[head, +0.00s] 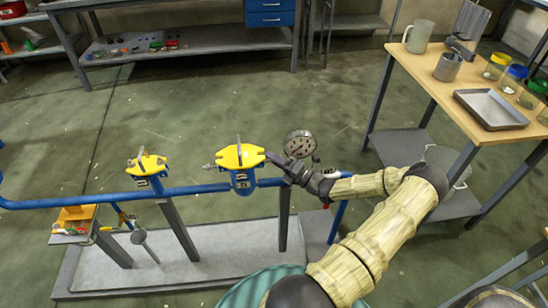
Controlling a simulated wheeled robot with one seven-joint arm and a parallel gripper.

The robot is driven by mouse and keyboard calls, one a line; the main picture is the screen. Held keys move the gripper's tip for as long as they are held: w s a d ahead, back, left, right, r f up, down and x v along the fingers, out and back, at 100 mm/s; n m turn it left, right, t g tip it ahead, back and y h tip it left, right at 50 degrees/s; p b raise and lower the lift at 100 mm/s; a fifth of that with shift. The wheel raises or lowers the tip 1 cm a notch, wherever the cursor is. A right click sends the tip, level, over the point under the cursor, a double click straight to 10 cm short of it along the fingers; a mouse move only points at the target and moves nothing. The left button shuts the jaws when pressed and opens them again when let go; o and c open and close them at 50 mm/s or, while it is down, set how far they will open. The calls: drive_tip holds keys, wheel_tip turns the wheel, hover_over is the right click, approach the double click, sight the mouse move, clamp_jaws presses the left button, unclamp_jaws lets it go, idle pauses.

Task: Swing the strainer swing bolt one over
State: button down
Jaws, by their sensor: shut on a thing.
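A strainer with a yellow lid (240,156) and a blue body (243,181) sits on the blue pipe near the middle of the head view. A bar handle stands on its lid. A grey swing bolt (209,167) sticks out to the left of the lid. My gripper (275,158) reaches in from the right and is shut at the lid's right edge, on what appears to be the swing bolt there. The fingers and wrist hide most of that bolt, so its angle cannot be told.
A round pressure gauge (299,144) stands close behind my gripper. A second yellow-lidded strainer (147,163) is further left on the blue pipe (95,200). A wooden-topped table (440,75) with vessels and a metal tray (490,109) stands at right. Open floor lies behind the pipe.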

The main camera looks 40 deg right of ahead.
drive_tip(key=c, duration=1.5)
unclamp_jaws()
drive_tip(key=shift+c, duration=0.2)
drive_tip(key=shift+s, duration=0.1)
drive_tip(key=v, duration=1.7)
drive_tip(key=shift+s, duration=0.15)
